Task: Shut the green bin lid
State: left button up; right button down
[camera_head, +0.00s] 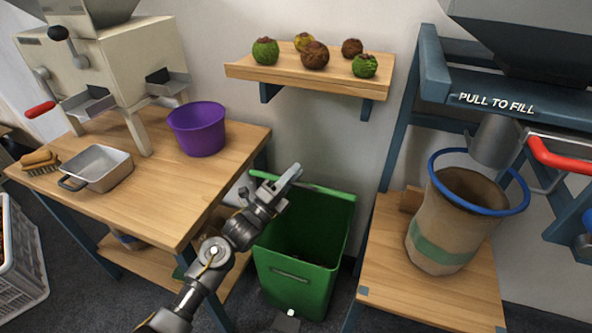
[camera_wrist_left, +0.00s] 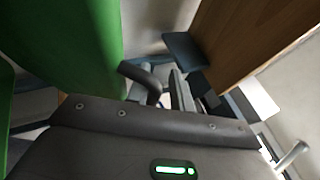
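The green bin (camera_head: 296,272) stands on the floor between the two wooden tables. Its top is open and its dark inside shows. A green edge (camera_head: 325,191) runs along its back; I cannot tell how much of it is the lid and how much is the rim. My left gripper (camera_head: 288,176) is above the back left of the bin, close to that green edge. In the left wrist view a large green panel (camera_wrist_left: 70,40) fills the upper left, beside the dark fingers (camera_wrist_left: 165,88). Contact and the finger gap are unclear.
The left table (camera_head: 190,190) holds a purple bucket (camera_head: 197,130), a metal pan (camera_head: 98,168) and a cream machine (camera_head: 115,60). A shelf (camera_head: 310,78) with several husks and fruits hangs above the bin. A sack (camera_head: 440,235) stands on the right table (camera_head: 385,270).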

pick_arm(q)
jog(key=v, duration=0.9)
jog(key=shift+a+r, duration=0.2)
jog(key=shift+a, duration=0.2)
pick_arm(e)
jog(key=shift+w+r, duration=0.1)
jog(key=shift+r, duration=0.5)
pick_arm(q)
jog(key=shift+f, duration=0.1)
pick_arm(e)
jog(key=shift+f, duration=0.1)
